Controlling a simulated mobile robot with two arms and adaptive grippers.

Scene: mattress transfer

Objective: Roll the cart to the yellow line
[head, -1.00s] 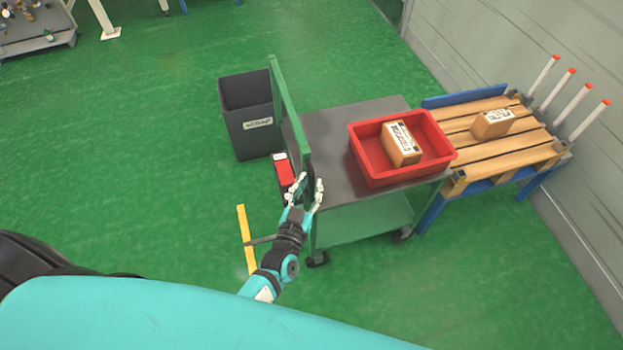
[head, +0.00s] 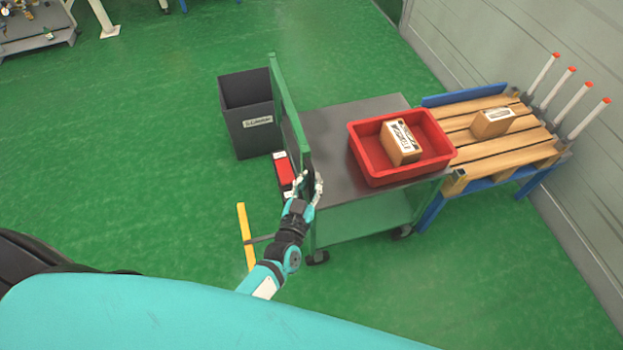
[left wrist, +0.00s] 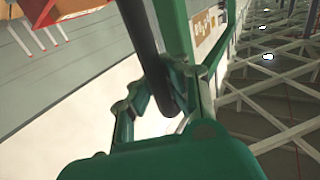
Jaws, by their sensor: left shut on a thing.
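The cart (head: 333,132) has a dark grey top, a green lower shelf and a tall green end frame at its left end. My left gripper (head: 307,188) is at the near end of that frame, its fingers shut around the black handle bar. In the left wrist view the black bar (left wrist: 143,40) passes between the gripper's fingers (left wrist: 165,105). The yellow line (head: 246,236) lies on the floor to the left of the cart, apart from its wheels. A red tub (head: 440,128) with a brown box (head: 400,143) inside stands on the cart. My right gripper is not in view.
A dark bin (head: 246,119) stands just left of the cart, behind the yellow line. A wooden pallet table (head: 527,140) with a box (head: 493,123) adjoins the cart's right end, near the wall. Green floor left of the yellow line is clear.

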